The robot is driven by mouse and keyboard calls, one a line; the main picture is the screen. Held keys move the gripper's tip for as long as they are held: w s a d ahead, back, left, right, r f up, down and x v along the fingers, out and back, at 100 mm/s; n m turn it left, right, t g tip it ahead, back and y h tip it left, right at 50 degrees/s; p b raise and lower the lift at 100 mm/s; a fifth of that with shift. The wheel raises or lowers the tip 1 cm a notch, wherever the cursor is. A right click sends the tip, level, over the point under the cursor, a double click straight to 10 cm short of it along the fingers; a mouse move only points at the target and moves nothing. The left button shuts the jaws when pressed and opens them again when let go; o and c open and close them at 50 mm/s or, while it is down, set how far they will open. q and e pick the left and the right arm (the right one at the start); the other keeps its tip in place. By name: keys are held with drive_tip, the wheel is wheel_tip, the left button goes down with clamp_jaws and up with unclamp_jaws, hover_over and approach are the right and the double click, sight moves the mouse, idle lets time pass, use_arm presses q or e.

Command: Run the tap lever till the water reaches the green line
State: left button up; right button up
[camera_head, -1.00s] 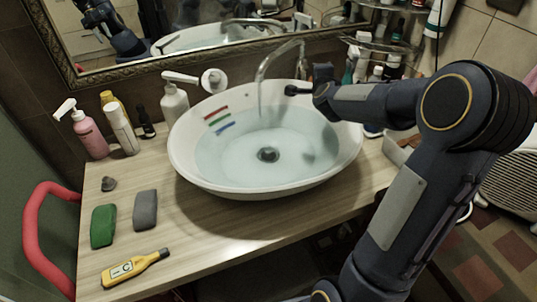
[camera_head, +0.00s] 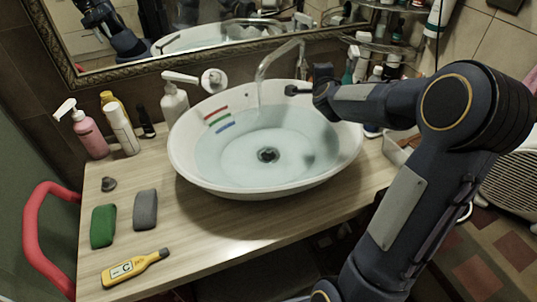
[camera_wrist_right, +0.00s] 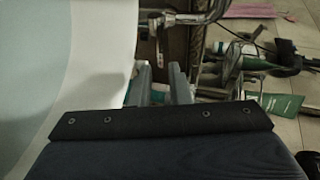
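The white basin (camera_head: 184,160) holds clear water (camera_head: 230,158). Red, green (camera_head: 218,120) and blue (camera_head: 225,128) lines mark its inner left wall. The water's edge looks close to the blue line, below the green one. The chrome spout (camera_head: 278,56) arches over the back rim, with a faint stream below it. My right gripper (camera_head: 296,90) is beside the spout at the back right rim. In the wrist view its two fingers (camera_wrist_right: 161,75) stand apart with nothing visible between them. Chrome tap parts (camera_wrist_right: 185,18) lie just beyond; I cannot tell whether the fingers touch the lever. My left gripper is out of view.
A pink pump bottle (camera_head: 88,135), a white bottle (camera_head: 122,128) and a white dispenser (camera_head: 174,103) stand left of the basin. A crowded shelf stands behind my right arm.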

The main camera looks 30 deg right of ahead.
sight(310, 72)
idle(0.3)
